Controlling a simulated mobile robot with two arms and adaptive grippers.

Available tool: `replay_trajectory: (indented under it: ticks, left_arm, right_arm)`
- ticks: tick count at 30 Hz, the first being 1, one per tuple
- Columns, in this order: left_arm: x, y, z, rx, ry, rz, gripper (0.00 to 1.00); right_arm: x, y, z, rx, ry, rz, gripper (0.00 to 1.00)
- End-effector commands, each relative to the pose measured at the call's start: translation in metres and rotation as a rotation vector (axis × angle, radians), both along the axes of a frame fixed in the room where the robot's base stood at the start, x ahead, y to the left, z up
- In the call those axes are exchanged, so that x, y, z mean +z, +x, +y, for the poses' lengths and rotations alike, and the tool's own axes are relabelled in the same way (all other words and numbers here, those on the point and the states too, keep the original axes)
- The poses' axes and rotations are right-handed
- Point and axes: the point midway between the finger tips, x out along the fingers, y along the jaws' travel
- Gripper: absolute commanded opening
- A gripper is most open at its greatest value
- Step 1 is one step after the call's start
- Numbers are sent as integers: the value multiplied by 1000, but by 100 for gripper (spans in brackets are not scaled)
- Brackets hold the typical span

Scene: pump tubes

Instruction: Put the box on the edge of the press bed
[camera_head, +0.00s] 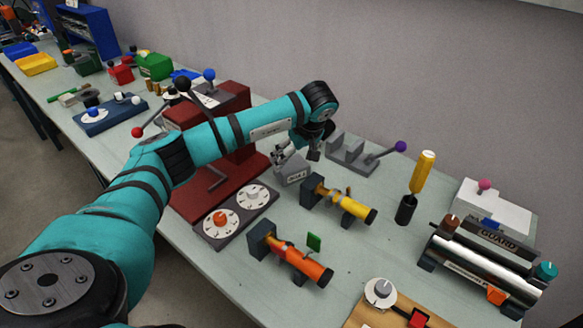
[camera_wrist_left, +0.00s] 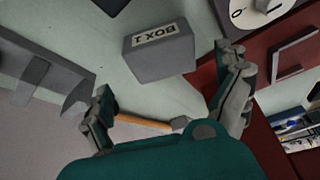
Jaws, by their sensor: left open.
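The box is a small grey block labelled "BOX 1". In the head view the box (camera_head: 292,174) stands on the table, just right of the dark red press bed (camera_head: 190,205). In the left wrist view the box (camera_wrist_left: 160,64) lies beyond and between my fingers, with space on both sides. My left gripper (camera_head: 290,153) is just above and behind the box, open and empty; its spread fingers also show in the wrist view (camera_wrist_left: 164,75). The red press bed (camera_wrist_left: 275,65) is at the wrist view's right. My right gripper is not in view.
A grey bracket (camera_head: 350,155) with a purple-knobbed lever stands right of the box. A yellow cylinder (camera_head: 345,205) on a dark mount is close in front. A dial panel (camera_head: 236,216) sits at the press bed's front. An orange rod (camera_wrist_left: 145,123) shows near my fingers.

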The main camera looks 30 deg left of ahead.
Motion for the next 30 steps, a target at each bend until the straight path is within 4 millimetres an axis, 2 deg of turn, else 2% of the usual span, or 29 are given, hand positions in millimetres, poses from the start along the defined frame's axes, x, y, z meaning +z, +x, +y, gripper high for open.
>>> replay_trajectory:
  ticks: [5, 10, 15, 23, 30]
  left_arm:
    - [-10, 1, 4, 0, -1, 2, 100]
    - [-31, 2, 14, 2, -2, 5, 100]
    - [-51, 6, 21, 1, -2, 1, 100]
    - [-54, 7, 22, -1, -1, -2, 100]
    - [-54, 7, 22, 0, -1, 0, 71]
  right_arm:
    - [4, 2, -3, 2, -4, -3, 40]
    - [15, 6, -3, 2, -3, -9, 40]
    - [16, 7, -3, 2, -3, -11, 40]
    - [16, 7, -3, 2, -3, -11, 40]
    - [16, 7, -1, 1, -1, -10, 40]
